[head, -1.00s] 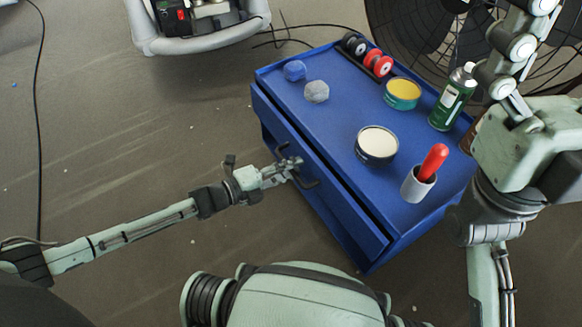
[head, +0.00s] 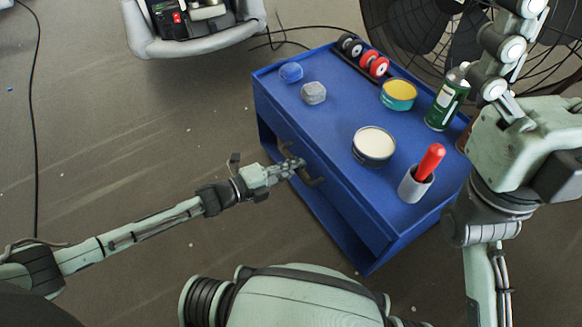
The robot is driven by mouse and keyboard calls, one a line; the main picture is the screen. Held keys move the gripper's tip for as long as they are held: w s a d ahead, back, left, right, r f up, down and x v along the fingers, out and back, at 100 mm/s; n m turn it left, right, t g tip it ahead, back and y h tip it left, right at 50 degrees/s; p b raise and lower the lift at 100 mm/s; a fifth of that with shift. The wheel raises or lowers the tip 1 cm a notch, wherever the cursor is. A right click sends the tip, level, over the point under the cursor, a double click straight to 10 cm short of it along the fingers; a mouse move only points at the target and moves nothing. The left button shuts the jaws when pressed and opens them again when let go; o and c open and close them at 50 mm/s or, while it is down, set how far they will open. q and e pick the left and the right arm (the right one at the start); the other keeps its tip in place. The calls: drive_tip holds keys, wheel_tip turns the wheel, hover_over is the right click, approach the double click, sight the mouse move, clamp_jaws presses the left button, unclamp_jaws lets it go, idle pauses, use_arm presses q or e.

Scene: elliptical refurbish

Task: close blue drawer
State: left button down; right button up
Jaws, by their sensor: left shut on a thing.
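The blue drawer (head: 337,202) is in the front of the blue cabinet (head: 330,124), in the middle of the head view. Its front looks flush, or nearly so, with the cabinet top. Its dark handle (head: 313,180) is on the front face. My left gripper (head: 292,167) reaches in from the left and is shut on the handle; its fingertips partly hide it. My right arm stands at the right edge, and its gripper does not show clearly.
On the cabinet top stand a white-topped tin (head: 374,145), a yellow-topped tin (head: 398,94), a green spray can (head: 448,98), a grey cup (head: 416,184) with a red-handled tool, cloth-like lumps and a rack of rolls. A large fan (head: 415,35) stands behind.

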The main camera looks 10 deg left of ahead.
use_arm(q)
drive_tip(key=shift+w+d+r, duration=0.1)
drive_tip(key=c, duration=1.6)
unclamp_jaws()
drive_tip(key=shift+o, duration=0.2)
drive_tip(key=v, duration=1.2)
